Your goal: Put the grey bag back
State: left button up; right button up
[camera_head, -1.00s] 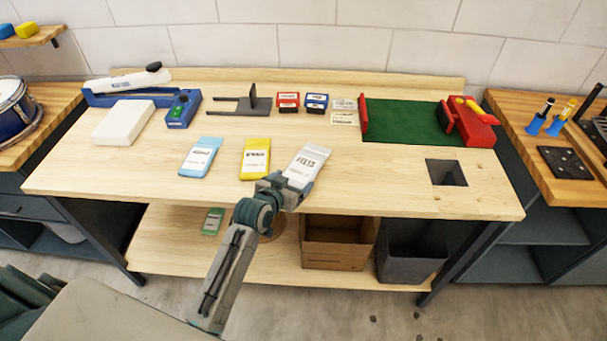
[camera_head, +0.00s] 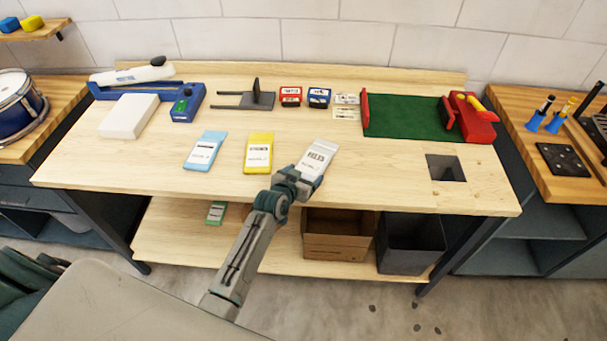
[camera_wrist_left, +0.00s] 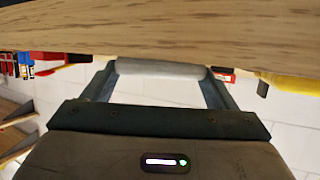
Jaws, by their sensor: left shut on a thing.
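The grey bag (camera_head: 319,156), pale with a dark-lettered label, is at the front middle of the bench, right of the yellow bag. My left gripper (camera_head: 300,180) is shut on its near end. In the left wrist view the bag's pale edge (camera_wrist_left: 160,69) spans between the two fingers, close to the wooden bench top (camera_wrist_left: 160,35). I cannot tell whether the bag touches the bench. My right gripper is not in view.
A yellow bag (camera_head: 258,152) and a light blue bag (camera_head: 204,151) lie to the left. A green mat (camera_head: 405,118) is behind to the right, and a square hole (camera_head: 446,168) is at the right. A cardboard box (camera_head: 338,235) and a dark bin (camera_head: 410,245) stand below. A green packet (camera_head: 216,212) lies on the lower shelf.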

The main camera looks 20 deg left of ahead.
pick_arm(q)
jog(key=o, duration=1.1)
jog(key=shift+c, duration=0.2)
jog(key=shift+r, duration=0.15)
jog(key=shift+s, duration=0.3)
jog(key=b+v, duration=0.2)
jog(key=v, duration=0.9)
jog(key=shift+s+r, duration=0.15)
jog(key=shift+r, duration=0.05)
jog(key=shift+a, duration=0.15)
